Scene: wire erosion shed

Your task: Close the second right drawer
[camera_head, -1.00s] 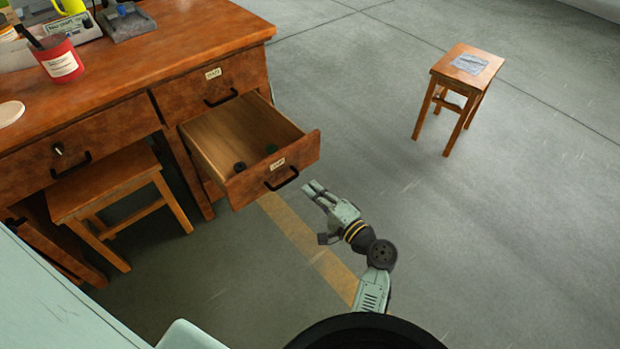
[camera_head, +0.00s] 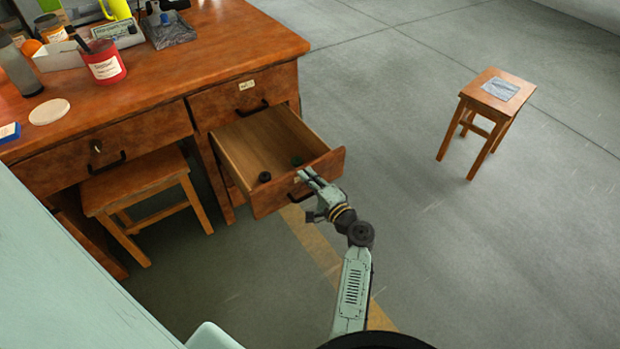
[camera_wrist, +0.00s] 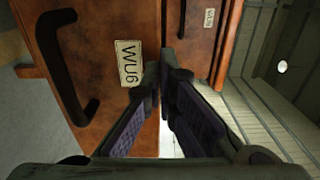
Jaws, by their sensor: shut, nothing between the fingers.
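The second right drawer (camera_head: 276,160) stands pulled out of the wooden desk, below a shut top drawer (camera_head: 243,100). Two small dark round things lie inside it. My gripper (camera_head: 306,177) is shut and empty at the drawer's front, by its black handle and label. In the head view it overlaps the front panel. In the wrist view the fingertips (camera_wrist: 167,62) are together close to the drawer front (camera_wrist: 110,40), beside its label (camera_wrist: 129,63) and the black handle (camera_wrist: 65,70). I cannot tell whether they touch it.
A stool (camera_head: 145,190) stands under the desk, left of the drawers. Another stool (camera_head: 490,105) stands apart on the right. The floor between drawer and right stool is clear.

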